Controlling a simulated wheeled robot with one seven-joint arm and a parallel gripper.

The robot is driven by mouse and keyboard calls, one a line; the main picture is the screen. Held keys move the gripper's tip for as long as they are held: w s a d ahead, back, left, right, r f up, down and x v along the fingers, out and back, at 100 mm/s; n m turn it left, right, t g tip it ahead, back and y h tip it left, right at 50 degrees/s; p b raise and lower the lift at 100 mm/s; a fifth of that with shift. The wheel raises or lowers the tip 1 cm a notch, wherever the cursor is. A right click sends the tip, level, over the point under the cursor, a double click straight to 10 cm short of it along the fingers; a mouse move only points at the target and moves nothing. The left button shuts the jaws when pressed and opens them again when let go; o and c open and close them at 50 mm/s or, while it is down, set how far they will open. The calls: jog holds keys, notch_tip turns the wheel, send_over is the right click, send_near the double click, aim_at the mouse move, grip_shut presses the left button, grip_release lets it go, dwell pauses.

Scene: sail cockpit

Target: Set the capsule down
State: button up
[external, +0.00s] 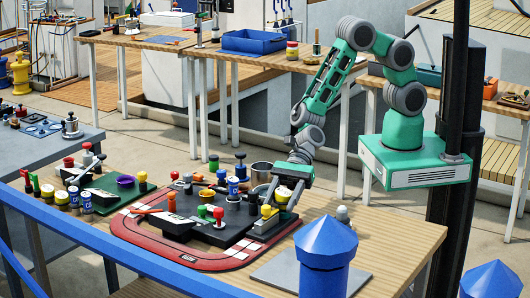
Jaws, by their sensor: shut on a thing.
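My gripper (281,202) is at the end of the green and grey arm, pointing down over the right part of the black board (238,243) on the wooden table. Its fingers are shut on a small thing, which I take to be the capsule. The fingers and the small scale hide most of it, so its shape and colour are unclear. I cannot tell whether it touches the board. A yellow-topped piece (267,211) stands close beside the fingertips on the left.
A red track-like border (205,263) surrounds the board. Crowding it are a blue-and-white can (232,187), a red-topped piece (218,213), a silver pot (261,171) and several knobbed pieces. A grey plate (272,272) lies at the front right. A blue post (325,262) rises in front.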

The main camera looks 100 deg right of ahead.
jog(key=shift+f, duration=0.5)
jog(key=o, duration=1.4)
jog(key=shift+r, duration=0.1)
